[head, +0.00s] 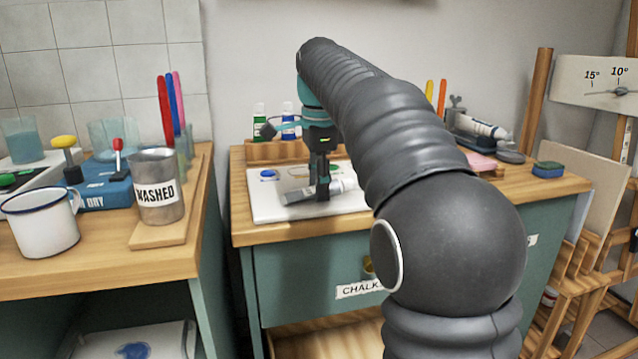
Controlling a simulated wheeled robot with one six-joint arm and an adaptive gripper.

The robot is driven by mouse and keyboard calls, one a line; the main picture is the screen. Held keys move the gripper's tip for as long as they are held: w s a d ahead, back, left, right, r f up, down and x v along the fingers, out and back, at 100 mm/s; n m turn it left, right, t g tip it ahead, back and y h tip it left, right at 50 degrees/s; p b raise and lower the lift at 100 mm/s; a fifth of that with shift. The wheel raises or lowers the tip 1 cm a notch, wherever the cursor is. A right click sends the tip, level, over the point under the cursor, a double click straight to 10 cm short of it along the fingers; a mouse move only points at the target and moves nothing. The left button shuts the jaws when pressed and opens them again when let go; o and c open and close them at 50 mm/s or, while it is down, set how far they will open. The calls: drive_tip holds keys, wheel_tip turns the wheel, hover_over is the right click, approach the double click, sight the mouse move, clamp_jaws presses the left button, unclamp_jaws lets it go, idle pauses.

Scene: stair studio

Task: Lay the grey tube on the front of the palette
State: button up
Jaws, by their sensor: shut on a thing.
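The white palette (262,210) lies on the wooden top of the green cabinet, with a blue paint dab near its back left. My gripper (322,192) points down over the palette and is shut on the grey tube (299,197). The tube lies crosswise in the jaws, its left end slightly lower in the picture and its paler end to the right. It is over the front half of the palette; I cannot tell whether it touches the surface. My arm hides the palette's right part.
Green and blue paint tubes (289,122) stand in a wooden rack behind the palette. A sponge (548,169) lies at the cabinet's right end. On the left bench are a white mug (42,222) and a metal cup (157,178) marked WASHED. A gap separates bench and cabinet.

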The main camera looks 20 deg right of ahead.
drive_tip(key=shift+f, duration=0.15)
drive_tip(key=o, duration=1.2)
drive_tip(key=shift+c, duration=0.2)
wheel_tip(320, 180, up, 7)
drive_tip(key=shift+s+f, duration=0.1)
drive_tip(key=shift+s, duration=0.05)
drive_tip(key=shift+s+r, duration=0.15)
drive_tip(key=shift+r, duration=0.35)
drive_tip(key=s+n, duration=0.1)
drive_tip(key=s, duration=0.1)
drive_tip(key=s+f+n, duration=0.1)
drive_tip(key=s+n, duration=0.1)
drive_tip(key=s+f+n+t, duration=0.1)
drive_tip(key=s, duration=0.1)
drive_tip(key=shift+a+f+n, duration=0.2)
drive_tip(key=shift+n, duration=0.2)
drive_tip(key=s+f+n+t, duration=0.3)
drive_tip(key=s+f+n, duration=1)
drive_tip(key=s+f, duration=0.7)
wheel_tip(320, 180, down, 4)
drive_tip(key=shift+s+a+r+t, duration=0.25)
drive_tip(key=shift+s+a+t, duration=0.15)
